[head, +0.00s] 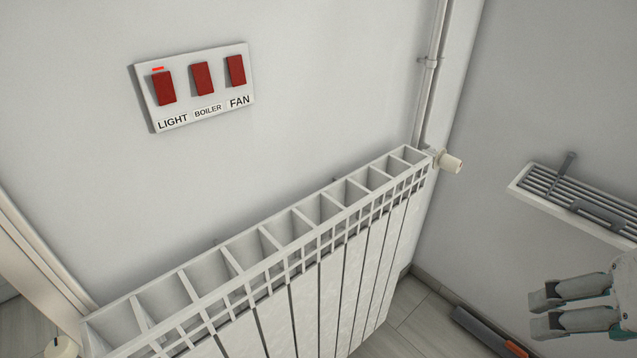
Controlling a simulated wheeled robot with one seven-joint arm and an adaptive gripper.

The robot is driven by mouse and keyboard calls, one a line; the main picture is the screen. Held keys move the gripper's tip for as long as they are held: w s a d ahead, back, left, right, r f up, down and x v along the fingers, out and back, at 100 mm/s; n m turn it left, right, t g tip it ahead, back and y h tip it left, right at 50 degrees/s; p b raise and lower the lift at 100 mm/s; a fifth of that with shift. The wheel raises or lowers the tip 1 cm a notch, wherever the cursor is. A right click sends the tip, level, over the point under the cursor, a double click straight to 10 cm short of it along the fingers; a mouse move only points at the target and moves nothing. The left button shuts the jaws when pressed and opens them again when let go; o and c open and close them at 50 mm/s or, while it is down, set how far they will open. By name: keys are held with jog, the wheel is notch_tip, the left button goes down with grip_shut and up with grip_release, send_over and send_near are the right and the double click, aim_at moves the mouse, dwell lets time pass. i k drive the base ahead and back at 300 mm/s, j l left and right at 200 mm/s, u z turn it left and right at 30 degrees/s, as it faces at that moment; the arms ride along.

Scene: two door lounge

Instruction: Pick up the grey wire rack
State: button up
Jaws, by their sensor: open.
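My gripper (541,312) is at the lower right, with its two fingers apart and nothing between them. It points left, toward the radiator. I cannot make out a clear grey wire rack. A narrow white shelf or tray (516,188) with dark parallel slats is on the right wall, above my gripper and apart from it. I cannot tell whether its slats are a separate rack. The right picture edge cuts off the shelf's end.
A white radiator (300,275) runs along the left wall, with a valve (451,163) and pipe (427,75) at its far end. A switch panel (190,113) has three red switches marked LIGHT, BOILER and FAN. A dark bar with an orange part (515,348) lies low, below my gripper.

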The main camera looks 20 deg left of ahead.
aim_at(618, 223)
jog(key=k+u, duration=0.1)
jog(key=u, duration=0.35)
jog(key=k+j+u, duration=0.1)
jog(key=u, duration=0.35)
jog(key=z, duration=1.55)
